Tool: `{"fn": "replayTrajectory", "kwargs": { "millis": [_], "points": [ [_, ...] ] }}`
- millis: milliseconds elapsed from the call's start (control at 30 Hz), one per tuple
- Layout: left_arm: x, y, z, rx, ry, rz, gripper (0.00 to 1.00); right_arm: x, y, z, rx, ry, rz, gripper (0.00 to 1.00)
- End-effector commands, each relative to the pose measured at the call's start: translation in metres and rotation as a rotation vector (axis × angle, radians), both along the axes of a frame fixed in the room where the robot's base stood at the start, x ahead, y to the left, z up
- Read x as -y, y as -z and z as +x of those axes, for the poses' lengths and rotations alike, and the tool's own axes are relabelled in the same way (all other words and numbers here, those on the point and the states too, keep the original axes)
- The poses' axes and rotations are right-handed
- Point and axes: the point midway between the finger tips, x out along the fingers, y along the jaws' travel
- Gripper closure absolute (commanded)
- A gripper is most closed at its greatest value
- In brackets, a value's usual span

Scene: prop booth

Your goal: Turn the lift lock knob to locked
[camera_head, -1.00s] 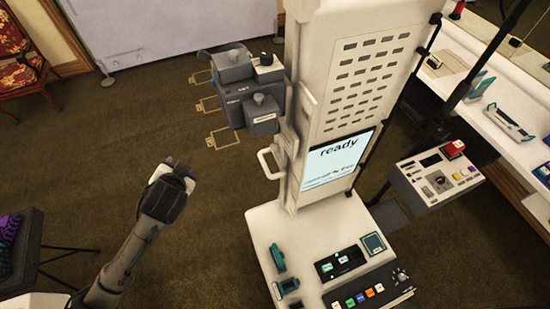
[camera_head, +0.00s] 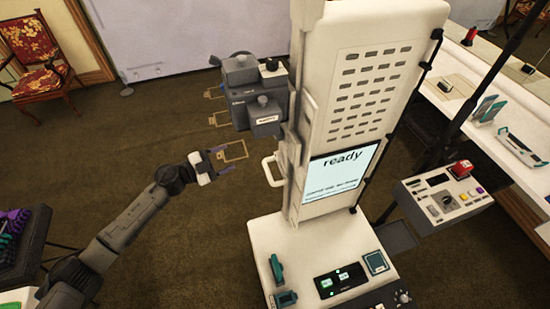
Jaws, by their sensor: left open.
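My left gripper (camera_head: 221,160) is open and empty, its fingers pointing right over open floor, left of the white column's handle. Several knobs show, and no lettering tells me which is the lift lock knob. One is a dark knob (camera_head: 271,65) on a white base, on top of the grey box on the column. Another dark knob (camera_head: 447,202) is on the angled control box (camera_head: 415,212) at the right. A third knob (camera_head: 403,296) is at the lower front panel, near the picture's bottom edge. My left gripper is apart from all of them. My right gripper is not in view.
The white column (camera_head: 370,55) has a screen (camera_head: 340,172) reading "ready" and a handle (camera_head: 270,171) on its left. A red chair (camera_head: 38,60) stands far left.

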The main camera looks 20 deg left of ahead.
Motion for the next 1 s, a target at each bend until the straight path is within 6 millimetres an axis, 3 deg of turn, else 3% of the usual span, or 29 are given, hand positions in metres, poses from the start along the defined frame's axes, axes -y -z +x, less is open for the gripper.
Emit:
{"fn": "replayTrajectory", "kwargs": {
  "millis": [200,333,533,1000],
  "points": [
    [0.022,0.002,-0.025,-0.141,0.204,-0.107,0.43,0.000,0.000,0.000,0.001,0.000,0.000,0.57],
    [0.025,0.001,-0.023,-0.180,0.208,-0.143,0.43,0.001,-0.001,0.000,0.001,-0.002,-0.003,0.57],
    [0.044,-0.001,-0.009,-0.186,0.207,-0.153,0.43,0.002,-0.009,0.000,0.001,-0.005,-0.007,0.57],
    [0.111,0.000,0.039,-0.186,0.206,-0.151,0.43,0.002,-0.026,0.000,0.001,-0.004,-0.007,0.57]
  ]
}}
